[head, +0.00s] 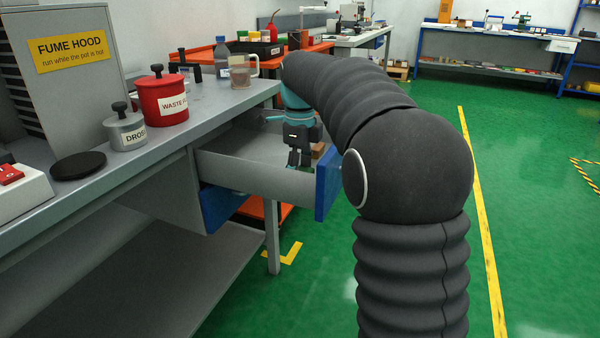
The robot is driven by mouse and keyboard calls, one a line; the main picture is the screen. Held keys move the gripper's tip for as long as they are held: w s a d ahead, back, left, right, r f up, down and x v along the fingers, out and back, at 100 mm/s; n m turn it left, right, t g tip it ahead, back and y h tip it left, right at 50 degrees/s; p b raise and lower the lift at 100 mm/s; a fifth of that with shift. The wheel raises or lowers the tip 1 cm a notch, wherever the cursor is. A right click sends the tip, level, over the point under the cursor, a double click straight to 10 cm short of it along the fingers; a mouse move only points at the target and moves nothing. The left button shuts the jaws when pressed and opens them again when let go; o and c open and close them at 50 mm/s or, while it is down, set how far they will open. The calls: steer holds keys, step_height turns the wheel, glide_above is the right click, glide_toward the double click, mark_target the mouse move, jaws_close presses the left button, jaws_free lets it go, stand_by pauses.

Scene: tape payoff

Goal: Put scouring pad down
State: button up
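My gripper (299,160) points down inside an open grey drawer (250,176) with a blue front, below the bench top. It is small and dark in the head view, and the near drawer wall stands just in front of it. I cannot tell whether its fingers are apart or closed, or whether they hold anything. I cannot make out the scouring pad. A small brownish-green patch shows just right of the gripper, too small to identify. The drawer's floor is mostly hidden.
On the grey bench (200,122) stand a red waste pot (162,98), a grey dross pot (126,130), a black disc (78,166), a clear mug (240,72) and a bottle (222,56). The fume hood (70,70) rises at left. Green floor is clear at right.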

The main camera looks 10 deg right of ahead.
mark_target(324, 171)
steer(key=shift+f, duration=0.15)
steer(key=o, duration=1.1)
step_height(324, 171, up, 12)
steer(key=p, duration=0.3)
steer(key=s+f+n+t, duration=0.1)
steer(key=s+n, duration=0.3)
steer(key=s, duration=0.1)
steer(key=s+n+t, duration=0.1)
steer(key=s+n, duration=0.3)
steer(key=s, duration=0.2)
steer(key=s+f+n+t, duration=0.1)
steer(key=s+n, duration=0.4)
steer(key=shift+s+d+f, duration=0.1)
steer(key=shift+s+f, duration=0.2)
steer(key=shift+f, duration=0.05)
steer(key=s+f+n+t, duration=0.1)
steer(key=s+f+n, duration=0.7)
steer(key=s, duration=0.1)
steer(key=s+f+n+t, duration=0.1)
steer(key=s+f+n, duration=0.3)
steer(key=s, duration=0.1)
steer(key=shift+f+t, duration=0.3)
steer(key=shift+f, duration=0.05)
